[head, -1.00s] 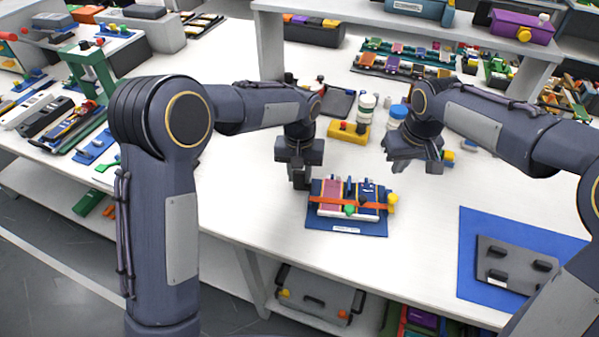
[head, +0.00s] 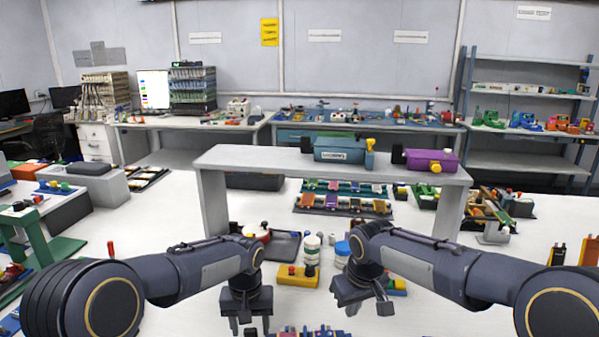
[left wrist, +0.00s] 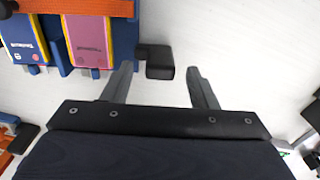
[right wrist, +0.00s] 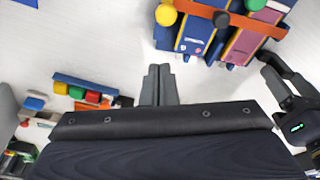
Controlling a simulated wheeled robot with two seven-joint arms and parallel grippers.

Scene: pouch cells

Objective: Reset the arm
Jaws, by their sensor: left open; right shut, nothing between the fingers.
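My left gripper (head: 249,328) points down over the white table, left of centre at the bottom of the head view. Its fingers are spread and empty; in the left wrist view the gap (left wrist: 160,85) shows bare table and a dark block between them. My right gripper (head: 366,305) hangs to its right, shut and empty; its fingers (right wrist: 158,85) touch in the right wrist view. The pouch cells (left wrist: 88,40) lie in a blue fixture under an orange strap, beside both grippers. They also show in the right wrist view (right wrist: 197,35). The head view cuts most of the fixture off.
A yellow block (head: 292,278) and white jars (head: 312,246) stand behind the grippers. A grey raised shelf (head: 270,160) crosses the table further back, bearing a teal box (head: 338,148) and a purple box (head: 428,160).

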